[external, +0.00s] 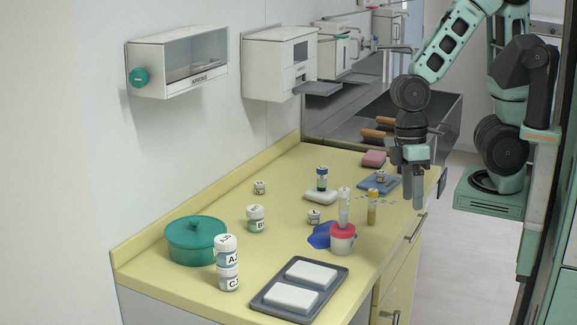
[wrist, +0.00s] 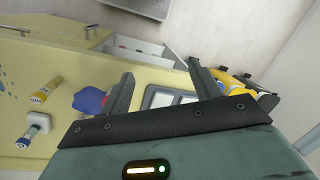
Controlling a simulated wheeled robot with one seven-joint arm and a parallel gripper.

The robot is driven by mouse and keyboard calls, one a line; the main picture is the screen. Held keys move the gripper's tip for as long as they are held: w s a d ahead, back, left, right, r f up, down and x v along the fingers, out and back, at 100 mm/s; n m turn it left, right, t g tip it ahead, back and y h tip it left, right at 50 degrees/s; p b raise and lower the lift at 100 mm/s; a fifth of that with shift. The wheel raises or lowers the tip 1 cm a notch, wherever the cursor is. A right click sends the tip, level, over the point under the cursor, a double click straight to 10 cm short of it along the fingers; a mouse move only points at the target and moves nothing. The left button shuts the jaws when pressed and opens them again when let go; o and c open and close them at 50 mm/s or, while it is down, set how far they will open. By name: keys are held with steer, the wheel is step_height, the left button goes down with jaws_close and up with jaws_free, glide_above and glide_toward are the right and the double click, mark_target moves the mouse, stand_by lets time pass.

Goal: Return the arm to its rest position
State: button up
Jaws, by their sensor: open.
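My arm comes in from the upper right in the external view. My gripper (external: 418,188) points down above the right edge of the yellow counter (external: 290,185), near a blue mat (external: 367,186). In the wrist view my gripper (wrist: 162,85) shows two dark fingers spread apart, with nothing held between them. Beyond the fingers are the counter edge, a grey tray (wrist: 148,98) and an open drawer (wrist: 138,47).
A yellow tube (external: 372,210), a clear tube standing in a red-and-white cup (external: 342,240), a teal-capped tube (external: 321,178) and a pink block (external: 374,158) are on the counter. A green pot (external: 193,242) and stacked jars (external: 227,262) stand farther left. Floor (external: 470,255) shows right of the counter.

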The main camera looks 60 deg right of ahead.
steer(key=shift+w+d+r+n+t+h, duration=0.15)
steer(key=shift+w+d+n+t+h, duration=0.1)
steer(key=shift+d+n+t, duration=0.3)
steer(key=shift+w+d+r+n+t+h, duration=0.15)
steer(key=shift+d+n+t+h, duration=0.15)
steer(key=shift+d, duration=0.45)
